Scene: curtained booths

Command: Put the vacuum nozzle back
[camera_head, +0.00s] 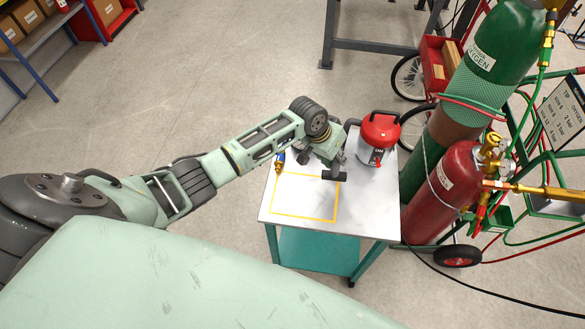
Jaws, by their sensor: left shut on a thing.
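A small red and grey vacuum (377,138) with a black handle stands at the back right of a metal-topped table (335,225). A vacuum nozzle, a grey tube with a black crosswise head (334,175), is just left of the vacuum, over the table. My left gripper (331,155) is at the nozzle's upper end and shut on it. The wrist hides most of the fingers and the grip. I cannot tell whether the nozzle head touches the table. My right gripper is not in view.
A small blue and brass tool (279,164) is at the table's left edge. Green (497,60) and red (441,192) gas cylinders with hoses crowd the right side.

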